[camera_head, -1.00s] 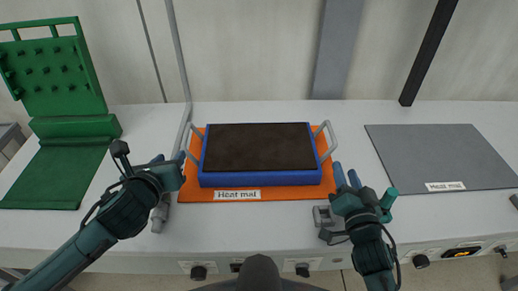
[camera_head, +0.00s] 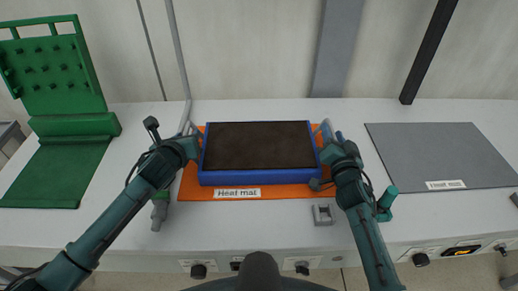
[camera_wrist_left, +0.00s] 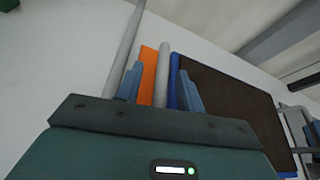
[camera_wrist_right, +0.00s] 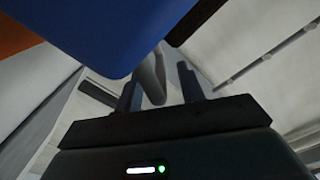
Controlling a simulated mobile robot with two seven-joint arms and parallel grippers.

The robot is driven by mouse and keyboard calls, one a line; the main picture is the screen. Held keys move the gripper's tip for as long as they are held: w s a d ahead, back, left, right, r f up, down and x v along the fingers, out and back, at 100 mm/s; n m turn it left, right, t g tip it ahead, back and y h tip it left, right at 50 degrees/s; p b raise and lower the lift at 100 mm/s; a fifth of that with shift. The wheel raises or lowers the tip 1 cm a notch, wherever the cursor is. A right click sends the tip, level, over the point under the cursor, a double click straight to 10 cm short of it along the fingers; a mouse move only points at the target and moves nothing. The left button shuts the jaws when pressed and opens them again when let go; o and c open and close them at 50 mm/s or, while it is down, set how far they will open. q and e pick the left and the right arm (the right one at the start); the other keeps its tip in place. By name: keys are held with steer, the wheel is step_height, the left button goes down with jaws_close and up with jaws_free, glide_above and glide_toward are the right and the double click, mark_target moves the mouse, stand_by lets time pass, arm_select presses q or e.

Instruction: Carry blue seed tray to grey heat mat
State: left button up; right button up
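The blue seed tray (camera_head: 258,178), filled with dark soil, lies flat on the orange heat mat (camera_head: 280,191). The grey heat mat (camera_head: 440,155) is bare, to the right. My left gripper (camera_head: 190,138) is at the tray's left end; in the left wrist view its open fingers stand either side of the grey handle (camera_wrist_left: 162,75). My right gripper (camera_head: 336,138) is at the right end; in the right wrist view its open fingers stand either side of the other handle (camera_wrist_right: 152,78). In the head view the grippers largely hide both handles.
A green hinged panel and base (camera_head: 55,172) stand at the left. A small grey block (camera_head: 323,214) lies near the bench's front edge. A teal knob (camera_head: 387,200) shows beside my right arm. The bench between the two mats is narrow but clear.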

arm_select(q)
steer(key=shift+c, duration=0.4)
arm_select(e)
steer(key=shift+c, duration=0.3)
arm_select(q)
jaws_close()
arm_select(e)
jaws_close()
arm_select(q)
steer(key=shift+f, duration=0.1)
stand_by(0.4)
steer(key=shift+w+r, duration=0.1)
steer(key=shift+r, duration=0.2)
arm_select(e)
steer(key=shift+w+r, duration=0.15)
steer(key=shift+r, duration=0.1)
